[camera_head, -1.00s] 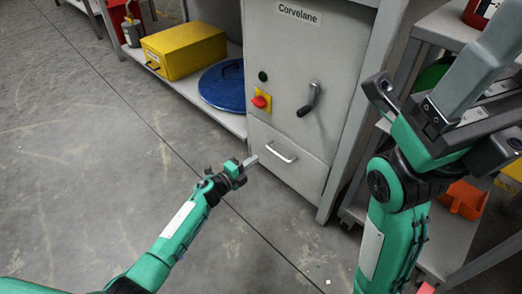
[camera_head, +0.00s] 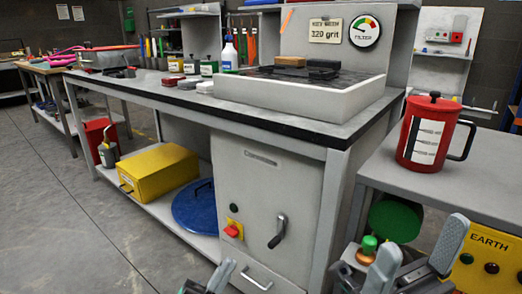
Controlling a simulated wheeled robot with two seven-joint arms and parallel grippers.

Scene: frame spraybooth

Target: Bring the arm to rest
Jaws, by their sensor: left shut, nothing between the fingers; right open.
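My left gripper (camera_head: 222,275) shows at the bottom edge, its fingers together and empty. It appears beside the left end of the cabinet's drawer handle (camera_head: 257,278); I cannot tell whether they touch. My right gripper (camera_head: 416,262) is at the bottom right, its fingers apart with nothing held between them. It is in front of the right-hand table's lower part. Most of both arms is below the picture.
A grey cabinet (camera_head: 262,185) with a black lever (camera_head: 278,232) and red switch (camera_head: 233,230) stands under the workbench (camera_head: 270,122). A red pot (camera_head: 433,132) stands on the right table (camera_head: 490,180). A yellow box (camera_head: 158,171) and blue lid (camera_head: 198,207) lie on the lower shelf. Floor at left is clear.

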